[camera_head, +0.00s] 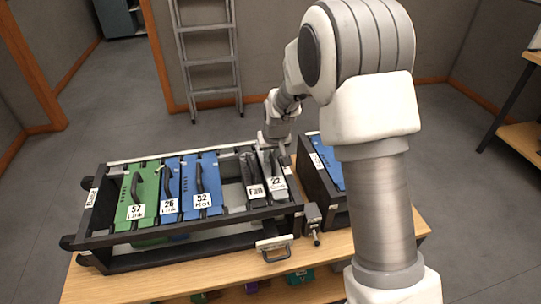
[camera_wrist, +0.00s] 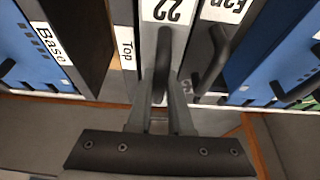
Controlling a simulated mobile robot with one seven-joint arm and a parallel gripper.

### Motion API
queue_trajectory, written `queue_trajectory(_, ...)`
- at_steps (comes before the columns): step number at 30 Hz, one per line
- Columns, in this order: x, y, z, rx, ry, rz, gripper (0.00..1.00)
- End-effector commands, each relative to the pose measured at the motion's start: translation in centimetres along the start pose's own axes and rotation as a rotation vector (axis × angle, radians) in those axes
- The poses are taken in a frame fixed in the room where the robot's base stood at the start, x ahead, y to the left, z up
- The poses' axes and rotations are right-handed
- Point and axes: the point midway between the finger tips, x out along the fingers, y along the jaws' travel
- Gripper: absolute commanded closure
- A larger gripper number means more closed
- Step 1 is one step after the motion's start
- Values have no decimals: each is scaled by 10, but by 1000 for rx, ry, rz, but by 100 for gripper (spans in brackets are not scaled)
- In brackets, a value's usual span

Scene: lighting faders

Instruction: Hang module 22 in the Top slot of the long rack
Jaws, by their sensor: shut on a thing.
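Module 22 (camera_head: 278,189) is a grey slab with a white "22" label and a dark handle. It stands in the right end of the long rack (camera_head: 180,263), beside the dark Fan module (camera_head: 254,189). My gripper (camera_head: 275,148) is at its far end, and the wrist view shows my gripper (camera_wrist: 160,103) shut on the handle of module 22 (camera_wrist: 178,45). The "Top" label (camera_wrist: 125,55) is on the rack end right beside module 22. I cannot tell whether the module is fully seated; its lower part is hidden.
A second rack (camera_head: 318,180) with a blue module stands close at right.

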Motion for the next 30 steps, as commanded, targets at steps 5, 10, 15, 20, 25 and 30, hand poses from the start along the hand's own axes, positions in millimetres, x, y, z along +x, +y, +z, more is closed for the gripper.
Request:
queue_trajectory(5,3,0,-1,0,6,0,100)
queue_trajectory(10,6,0,1,0,6,0,100)
queue_trajectory(15,9,0,2,0,6,0,100)
queue_trajectory(20,13,0,3,0,6,0,100)
queue_trajectory(25,14,0,4,0,6,0,71)
queue_trajectory(30,14,0,5,0,4,0,47)
